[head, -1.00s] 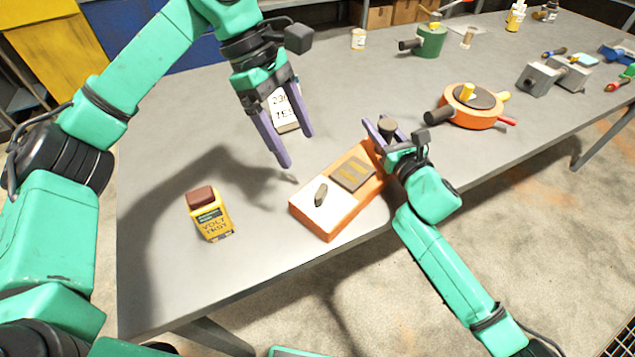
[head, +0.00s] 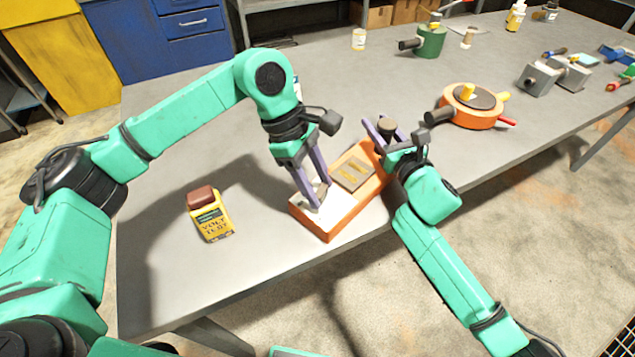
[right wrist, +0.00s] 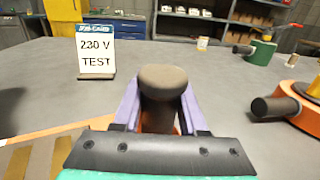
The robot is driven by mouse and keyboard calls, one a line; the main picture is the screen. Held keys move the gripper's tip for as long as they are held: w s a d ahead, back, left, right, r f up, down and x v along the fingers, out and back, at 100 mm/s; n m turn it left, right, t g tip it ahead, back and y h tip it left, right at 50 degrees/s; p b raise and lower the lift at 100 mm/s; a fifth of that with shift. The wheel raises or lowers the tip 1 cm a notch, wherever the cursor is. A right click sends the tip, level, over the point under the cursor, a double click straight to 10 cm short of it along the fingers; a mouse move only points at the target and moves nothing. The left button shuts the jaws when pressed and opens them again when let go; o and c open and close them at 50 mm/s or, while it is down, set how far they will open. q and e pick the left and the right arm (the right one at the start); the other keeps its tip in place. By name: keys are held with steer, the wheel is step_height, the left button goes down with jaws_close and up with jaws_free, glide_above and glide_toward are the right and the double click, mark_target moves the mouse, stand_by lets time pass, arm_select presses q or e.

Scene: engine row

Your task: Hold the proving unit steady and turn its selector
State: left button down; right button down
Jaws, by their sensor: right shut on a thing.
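The proving unit is an orange box (head: 345,220) with a pale top, lying near the table's front edge. Its dark selector (head: 323,190) is on the near-left part of the top, partly hidden by my left gripper. My left gripper (head: 320,196) points down over the selector with its fingers open on either side of it; I cannot tell whether they touch it. My right gripper (head: 384,130) is shut on the dark round-topped post (right wrist: 163,85) at the unit's far end. In the right wrist view a purple finger stands on each side of the post.
A yellow volt tester (head: 211,215) stands left of the unit. A card reading 230 V TEST (right wrist: 96,50) stands behind it, mostly hidden in the head view. An orange round housing (head: 472,108) is to the right. The table's left front is clear.

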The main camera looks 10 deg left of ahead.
arm_select(q)
steer(key=shift+n+t, duration=0.5)
steer(key=shift+n, duration=0.7)
steer(key=shift+c, duration=1.4)
jaws_free()
steer(key=shift+r, duration=0.1)
steer(key=v, duration=1.2)
steer(key=shift+a, duration=0.2)
arm_select(e)
steer(key=shift+c, duration=1.9)
jaws_free()
